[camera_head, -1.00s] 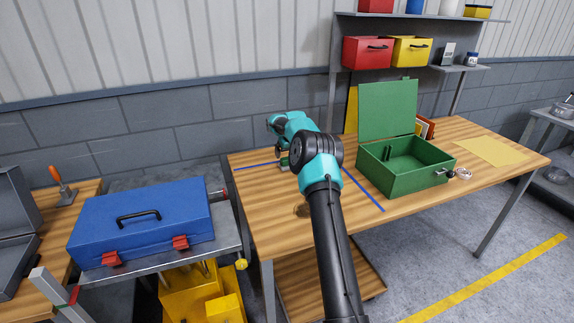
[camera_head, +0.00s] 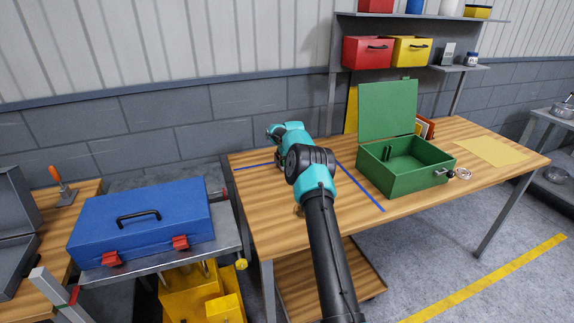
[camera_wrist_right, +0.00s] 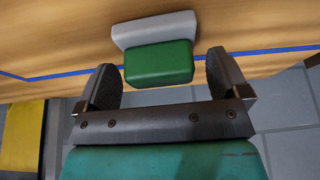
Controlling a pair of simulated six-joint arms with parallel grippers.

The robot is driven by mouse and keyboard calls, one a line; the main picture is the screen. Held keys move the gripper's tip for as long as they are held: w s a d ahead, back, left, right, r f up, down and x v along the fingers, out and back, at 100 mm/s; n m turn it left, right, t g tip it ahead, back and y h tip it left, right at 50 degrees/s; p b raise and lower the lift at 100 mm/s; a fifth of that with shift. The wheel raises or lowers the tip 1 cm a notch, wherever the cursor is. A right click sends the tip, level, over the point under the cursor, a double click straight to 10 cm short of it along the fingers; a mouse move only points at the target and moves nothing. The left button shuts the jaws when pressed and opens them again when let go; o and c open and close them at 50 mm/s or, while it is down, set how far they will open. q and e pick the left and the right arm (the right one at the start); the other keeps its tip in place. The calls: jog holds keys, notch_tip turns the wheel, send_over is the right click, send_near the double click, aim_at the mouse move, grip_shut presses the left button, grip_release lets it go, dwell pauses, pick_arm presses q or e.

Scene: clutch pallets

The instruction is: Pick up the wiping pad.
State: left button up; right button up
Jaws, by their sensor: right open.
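The wiping pad shows in the right wrist view as a green block (camera_wrist_right: 160,64) with a light grey part (camera_wrist_right: 152,28) along its far side. It lies on the wooden table top. My right gripper (camera_wrist_right: 163,60) is open, its two dark fingers apart on either side of the green block's near end. I see no contact between fingers and pad. In the head view my right arm covers the pad and the fingers. My left gripper is in neither view.
Blue tape lines (camera_head: 362,188) mark the wooden table (camera_head: 400,205). An open green box (camera_head: 405,170) stands right of my arm, with a yellow sheet (camera_head: 490,151) beyond. A blue case (camera_head: 140,222) sits on a side stand at left.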

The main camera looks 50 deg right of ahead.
dwell(0.3)
jog(key=c, duration=1)
jog(key=shift+a+r, duration=0.1)
jog(key=shift+r, duration=1.7)
jog(key=s+a, duration=0.3)
jog(key=a, duration=0.1)
jog(key=s+a+r, duration=0.1)
jog(key=s+a, duration=0.6)
jog(key=a, duration=0.1)
jog(key=shift+s+r, duration=0.2)
jog(key=shift+s, duration=0.1)
